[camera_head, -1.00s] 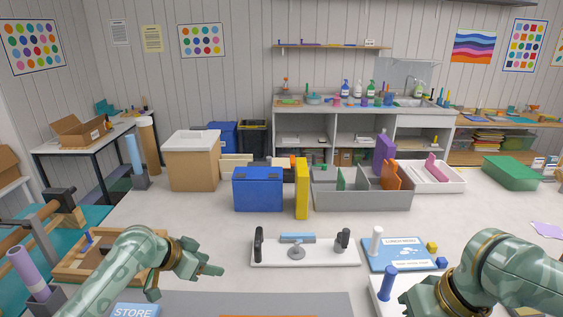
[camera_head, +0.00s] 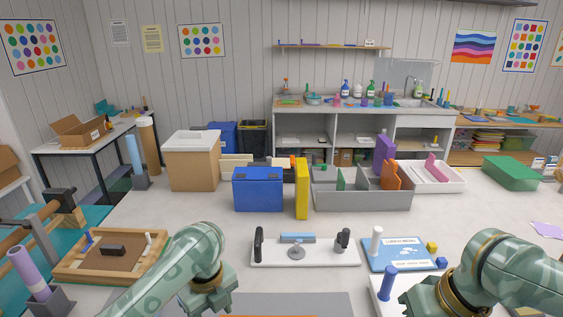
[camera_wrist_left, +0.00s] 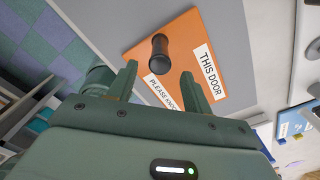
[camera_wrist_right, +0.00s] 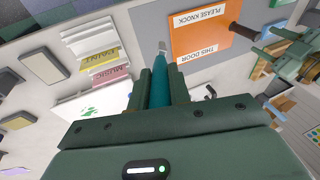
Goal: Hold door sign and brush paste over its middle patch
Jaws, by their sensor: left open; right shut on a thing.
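The orange door sign (camera_wrist_left: 183,38) lies flat on a grey mat, with white strips reading THIS DOOR and PLEASE KNOCK. A black upright knob (camera_wrist_left: 158,45) stands near one edge. In the head view only a sliver of orange (camera_head: 270,316) shows at the bottom. My left gripper (camera_wrist_left: 159,72) is open and empty, its fingers pointing toward the knob but not closed on it; its arm (camera_head: 200,255) shows in the head view. My right gripper (camera_wrist_right: 160,85) is shut on a teal brush (camera_wrist_right: 160,88), whose pale tip (camera_wrist_right: 163,48) points toward the sign's edge; contact cannot be told.
A white tray with black handles (camera_head: 262,258) is beyond the mat (camera_head: 310,303). A wooden tray (camera_head: 70,268) is at left. A grey divided bin (camera_head: 340,200) and blue box (camera_head: 258,203) stand behind.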

